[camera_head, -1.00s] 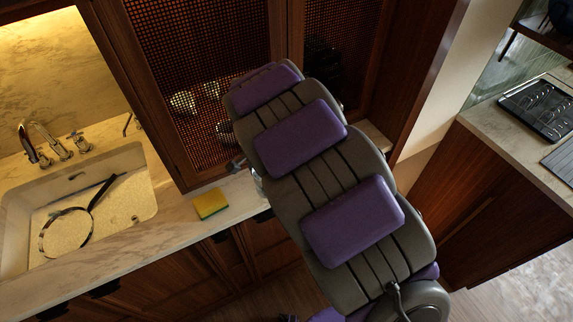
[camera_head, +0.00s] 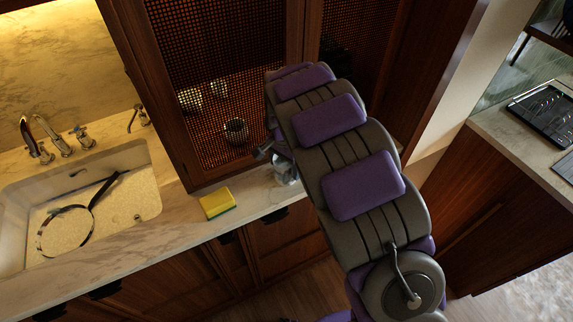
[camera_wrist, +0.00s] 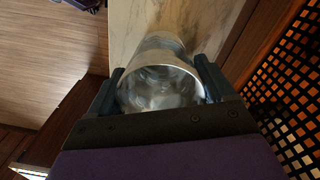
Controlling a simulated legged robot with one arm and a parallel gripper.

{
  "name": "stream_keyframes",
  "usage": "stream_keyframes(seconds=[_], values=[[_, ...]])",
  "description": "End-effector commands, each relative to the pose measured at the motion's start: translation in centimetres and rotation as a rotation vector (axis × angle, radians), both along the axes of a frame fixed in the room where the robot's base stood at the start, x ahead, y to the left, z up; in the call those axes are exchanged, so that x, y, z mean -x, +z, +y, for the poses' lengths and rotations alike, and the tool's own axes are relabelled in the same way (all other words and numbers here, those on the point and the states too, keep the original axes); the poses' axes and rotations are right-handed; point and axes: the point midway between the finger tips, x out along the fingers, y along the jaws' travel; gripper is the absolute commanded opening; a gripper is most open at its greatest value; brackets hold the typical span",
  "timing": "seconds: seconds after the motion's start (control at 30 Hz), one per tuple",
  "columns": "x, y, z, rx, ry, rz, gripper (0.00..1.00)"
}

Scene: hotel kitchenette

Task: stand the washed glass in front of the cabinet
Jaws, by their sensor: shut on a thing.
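A clear glass (camera_wrist: 158,75) sits between the two dark fingers of my gripper (camera_wrist: 158,88) in the wrist view, with the marble counter behind it. In the head view the glass (camera_head: 286,172) shows partly beside my arm, low over the counter strip in front of the cabinet. My gripper (camera_head: 272,154) is shut on it and mostly hidden by my arm. I cannot tell whether the glass touches the counter. The cabinet (camera_head: 195,60) has dark wood frames and perforated door panels, with several vessels behind them.
A yellow-green sponge (camera_head: 217,203) lies on the marble counter (camera_head: 180,222) left of the glass. The counter's front edge runs close below the glass. Another counter (camera_head: 490,125) holds a black tray at right.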

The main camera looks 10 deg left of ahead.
Motion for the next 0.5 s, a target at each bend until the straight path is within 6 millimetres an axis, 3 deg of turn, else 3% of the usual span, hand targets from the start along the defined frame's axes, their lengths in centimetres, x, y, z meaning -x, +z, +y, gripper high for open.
stream_keyframes(seconds=[0.03,0.07,0.23,0.5], values=[[-0.01,0.07,-0.16,-0.001,-0.001,0.000,0.39],[-0.02,0.08,-0.23,-0.003,-0.001,0.001,0.85],[-0.04,0.18,-0.80,-0.009,-0.002,0.000,1.00],[-0.01,0.17,-0.22,-0.001,-0.002,0.002,1.00]])
